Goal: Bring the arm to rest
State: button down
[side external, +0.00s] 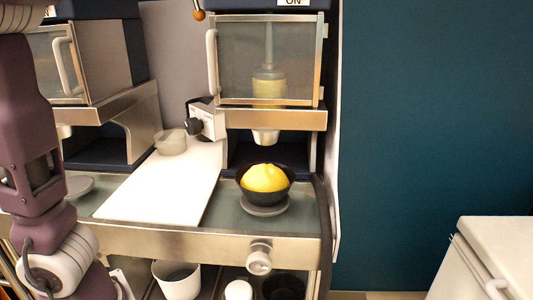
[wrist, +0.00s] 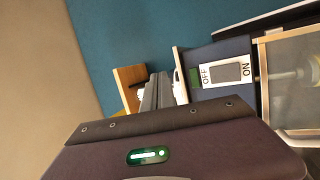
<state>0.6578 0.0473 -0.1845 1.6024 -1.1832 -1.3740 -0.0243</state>
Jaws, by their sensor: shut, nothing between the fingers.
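My gripper (wrist: 158,82) shows in the wrist view, its grey fingers together with nothing between them. In that view it points toward the teal wall, with a switch panel (wrist: 226,72) marked OFF and ON to its right. In the side view only part of my arm shows at the left edge, and my gripper is not visible there. A dark bowl (side external: 243,188) heaped with yellow food (side external: 266,178) stands on a round grey plate (side external: 264,210) below the dispenser spout (side external: 265,137), apart from my arm.
The dispenser cabinet (side external: 213,60) has a clear front and a handle. A white board (side external: 160,185) lies on the counter left of the bowl, with a small clear cup (side external: 170,142) at its far end. White containers (side external: 177,281) stand underneath. A white cabinet (side external: 497,255) is at right.

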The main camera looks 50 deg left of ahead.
jog(key=s+d+f+m+g+h, duration=0.2)
jog(key=s+f+m+h, duration=0.1)
jog(key=f+m+h, duration=0.6)
jog(key=s+d+f+m+g+h, duration=0.2)
jog(key=f+m+h, duration=0.4)
jog(key=f+m, duration=0.4)
jog(key=s+a+f+m+g+y, duration=0.1)
jog(key=s+a+f+g+y, duration=0.1)
jog(key=s+a+f+g, duration=0.3)
jog(key=s+a+f+m+g+y, duration=0.2)
jog(key=s+a+f+g, duration=0.2)
jog(key=s+f, duration=0.9)
notch_tip(320, 180, down, 6)
jog(key=a, duration=0.2)
jog(key=shift+s+a+g+y, duration=0.2)
jog(key=shift+a+g+y, duration=0.1)
jog(key=shift+g, duration=0.1)
